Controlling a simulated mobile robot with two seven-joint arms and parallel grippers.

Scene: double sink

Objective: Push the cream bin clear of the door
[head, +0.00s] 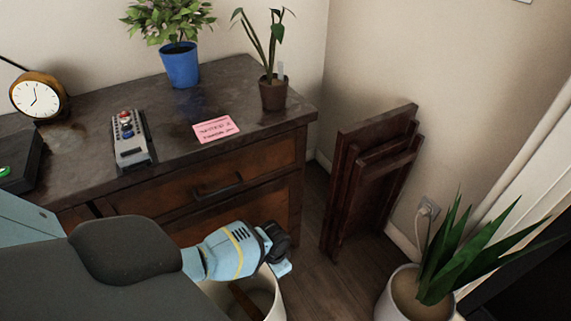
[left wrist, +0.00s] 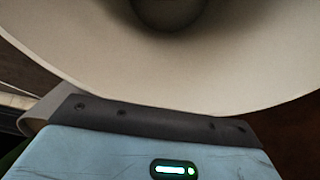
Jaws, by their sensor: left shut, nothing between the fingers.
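The cream bin (head: 268,304) stands on the floor in front of the dresser, low in the head view and partly cut off by the frame. Something brown shows inside it. My left arm comes in from the left and hides part of the bin. My left gripper (head: 283,267) is shut and empty, at the bin's rim; I cannot tell whether it touches. The left wrist view shows the bin's pale curved surface (left wrist: 75,55) very close. A dresser door panel (head: 285,205) is just behind the gripper. My right gripper is out of view.
The dark dresser (head: 75,100) holds a clock (head: 38,96), two potted plants, a remote-like device (head: 130,138) and a pink note (head: 215,129). Folded dark wooden panels (head: 370,180) lean at the wall. A white-potted plant (head: 410,295) stands at right. Floor between them is clear.

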